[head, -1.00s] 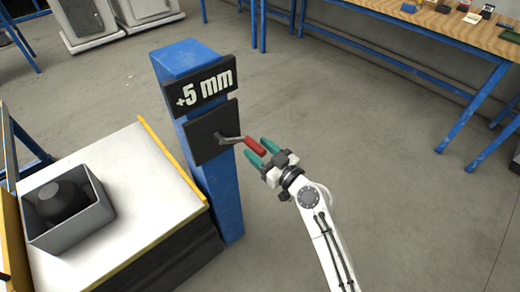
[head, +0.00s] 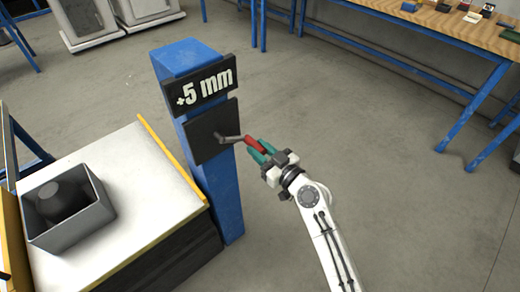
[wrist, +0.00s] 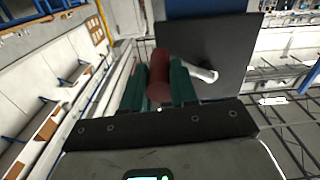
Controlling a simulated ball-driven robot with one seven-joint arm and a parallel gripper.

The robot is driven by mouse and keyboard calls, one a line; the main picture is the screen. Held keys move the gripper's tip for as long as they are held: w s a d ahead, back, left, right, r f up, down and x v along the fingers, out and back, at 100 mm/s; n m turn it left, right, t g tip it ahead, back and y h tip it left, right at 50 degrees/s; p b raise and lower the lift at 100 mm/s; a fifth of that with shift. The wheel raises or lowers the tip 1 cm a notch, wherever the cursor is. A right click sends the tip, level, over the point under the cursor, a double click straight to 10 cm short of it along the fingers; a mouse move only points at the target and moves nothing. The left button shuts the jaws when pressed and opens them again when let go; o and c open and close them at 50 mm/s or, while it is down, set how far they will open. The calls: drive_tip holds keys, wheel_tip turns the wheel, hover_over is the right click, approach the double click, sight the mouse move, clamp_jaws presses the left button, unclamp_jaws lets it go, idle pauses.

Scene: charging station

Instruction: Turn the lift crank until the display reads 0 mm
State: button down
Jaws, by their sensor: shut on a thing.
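The lift crank has a grey arm (head: 230,138) and a red handle (head: 253,143), and it sticks out to the right from a dark plate (head: 205,146) on a blue post. The display (head: 201,88) above the plate reads +5 mm. My gripper (head: 262,151) is shut on the red handle, with its green fingers on either side of it. In the wrist view the handle (wrist: 160,76) stands between the two green fingers (wrist: 158,88), and the metal crank arm (wrist: 204,74) runs off to the right.
The blue post (head: 226,190) stands beside a white-topped table (head: 135,185) with a yellow edge. A grey open box (head: 85,222) with a dark round object sits on that table. A wooden workbench (head: 440,25) is at the back right.

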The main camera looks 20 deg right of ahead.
drive_tip(key=a+f+m+b, duration=0.1)
drive_tip(key=f+m+b, duration=0.1)
drive_tip(key=b, duration=0.1)
drive_tip(key=shift+s+a+f, duration=0.15)
drive_tip(key=shift+s+a, duration=0.1)
drive_tip(key=shift+a, duration=0.1)
drive_tip(key=c, duration=0.9)
unclamp_jaws()
drive_tip(key=b+v, duration=0.2)
drive_tip(key=v, duration=0.8)
drive_tip(key=shift+s+d, duration=0.1)
drive_tip(key=shift+s, duration=0.3)
